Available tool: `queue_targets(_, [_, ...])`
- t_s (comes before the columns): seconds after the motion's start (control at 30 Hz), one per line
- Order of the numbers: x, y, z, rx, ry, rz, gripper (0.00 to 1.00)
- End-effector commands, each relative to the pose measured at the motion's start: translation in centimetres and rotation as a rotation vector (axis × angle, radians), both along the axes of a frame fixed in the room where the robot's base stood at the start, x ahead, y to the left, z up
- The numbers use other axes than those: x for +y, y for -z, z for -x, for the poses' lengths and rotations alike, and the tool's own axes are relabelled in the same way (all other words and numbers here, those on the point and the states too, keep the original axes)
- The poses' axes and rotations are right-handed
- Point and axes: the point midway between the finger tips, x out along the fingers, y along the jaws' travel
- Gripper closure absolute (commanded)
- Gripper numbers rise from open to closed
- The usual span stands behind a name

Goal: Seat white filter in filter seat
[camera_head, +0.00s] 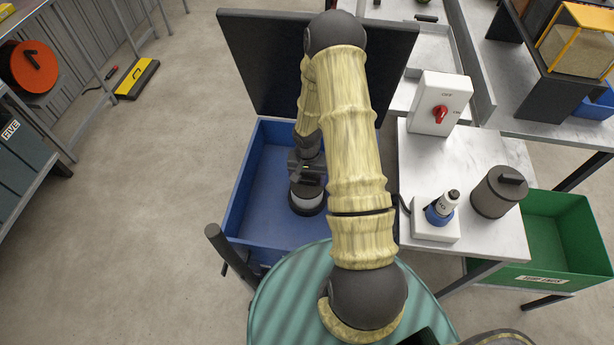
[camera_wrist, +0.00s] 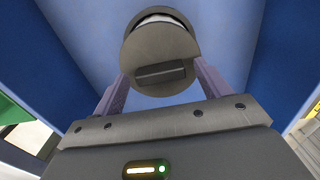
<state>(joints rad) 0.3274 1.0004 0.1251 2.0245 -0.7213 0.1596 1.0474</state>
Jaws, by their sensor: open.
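I cannot tell whether this ring is the filter seat. In the wrist view, a dark grey round cap with a raised bar handle (camera_wrist: 160,73) faces me, and a white edge (camera_wrist: 162,18) shows past it. My gripper (camera_wrist: 160,80) is open, with one finger on each side of the handle and gaps between.
The blue bin's walls (camera_head: 243,185) rise close around my gripper. A dark upright panel (camera_head: 262,60) stands behind it. To the right, a white table (camera_head: 500,150) holds a switch box (camera_head: 440,103), a blue-and-white fitting (camera_head: 441,208) and a grey lidded pot (camera_head: 495,200). A green bin (camera_head: 560,240) stands beyond.

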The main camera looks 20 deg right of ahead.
Motion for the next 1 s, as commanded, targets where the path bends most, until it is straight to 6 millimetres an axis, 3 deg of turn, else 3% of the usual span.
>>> queue_targets(0.27, [-0.1, -1.1, -0.1, -0.003, 0.002, 0.001, 0.24])
queue_targets(0.8, [0.0, -10.0, -0.1, -0.004, 0.000, 0.001, 0.24])
queue_targets(1.0, [0.0, -12.1, 0.0, -0.001, 0.000, 0.001, 0.24])
